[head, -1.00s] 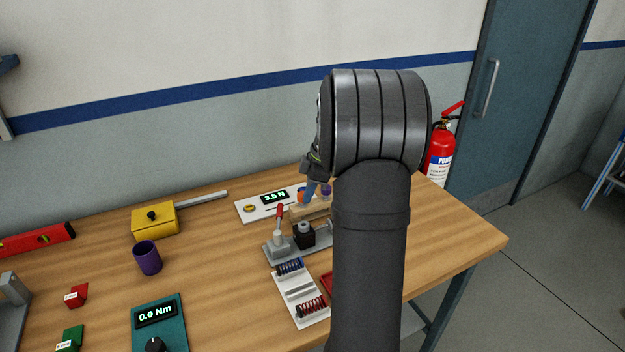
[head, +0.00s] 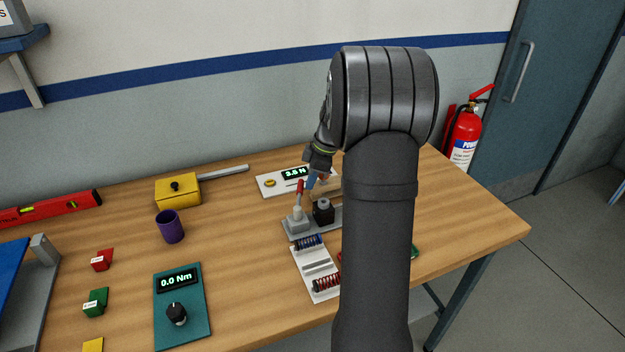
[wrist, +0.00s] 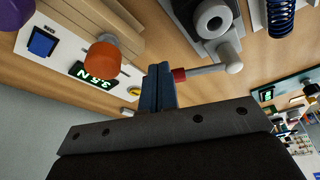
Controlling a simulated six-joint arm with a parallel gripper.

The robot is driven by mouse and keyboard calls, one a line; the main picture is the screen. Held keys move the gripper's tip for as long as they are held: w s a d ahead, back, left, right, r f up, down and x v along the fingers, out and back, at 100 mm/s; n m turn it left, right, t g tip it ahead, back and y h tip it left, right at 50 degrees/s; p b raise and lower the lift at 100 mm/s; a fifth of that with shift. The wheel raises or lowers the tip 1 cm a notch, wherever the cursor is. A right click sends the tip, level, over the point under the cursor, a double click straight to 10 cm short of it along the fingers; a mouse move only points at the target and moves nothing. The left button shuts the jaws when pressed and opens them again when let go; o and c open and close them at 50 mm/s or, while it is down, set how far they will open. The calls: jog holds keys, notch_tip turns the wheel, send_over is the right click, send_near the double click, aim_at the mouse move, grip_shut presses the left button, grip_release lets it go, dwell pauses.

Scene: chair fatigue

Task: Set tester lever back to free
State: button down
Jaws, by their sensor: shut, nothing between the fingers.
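The tester (head: 288,231) is a grey base plate on the bench with a dark block (head: 323,209) on it. Its lever (head: 299,190) has a red grip and stands nearly upright at the plate's left end. My gripper (head: 311,182) is shut and empty, with its blue fingers just right of the lever's top. In the wrist view my shut fingertips (wrist: 158,70) are right beside the lever's red grip (wrist: 179,75); I cannot tell whether they touch. The lever's grey rod (wrist: 205,70) runs right from the grip. My arm hides the tester's right end.
A white panel (head: 268,190) with a lit display lies behind the tester. A spring tray (head: 315,265) lies in front. A purple cup (head: 171,227), yellow box (head: 178,192) and teal torque meter (head: 190,325) stand left. The bench between cup and tester is clear.

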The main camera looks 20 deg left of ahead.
jog(key=shift+a+n, duration=0.35)
jog(key=shift+n, duration=0.05)
jog(key=shift+s+a+n+g, duration=0.15)
jog(key=shift+a+n+g, duration=0.25)
jog(key=shift+a+n, duration=0.6)
jog(key=a+n, duration=0.1)
jog(key=n+h, duration=0.1)
jog(key=shift+s+a+n+g, duration=0.3)
jog(key=shift+s+a+n, duration=0.1)
jog(key=s+a+n, duration=0.1)
jog(key=a+n, duration=0.1)
jog(key=n, duration=0.1)
jog(key=shift+s+a+g+h, duration=0.1)
jog(key=shift+s+g+h, duration=0.2)
jog(key=shift+s+h, duration=0.1)
jog(key=shift+s+a, duration=0.25)
jog(key=shift+s, duration=0.05)
jog(key=shift+s+a, duration=0.1)
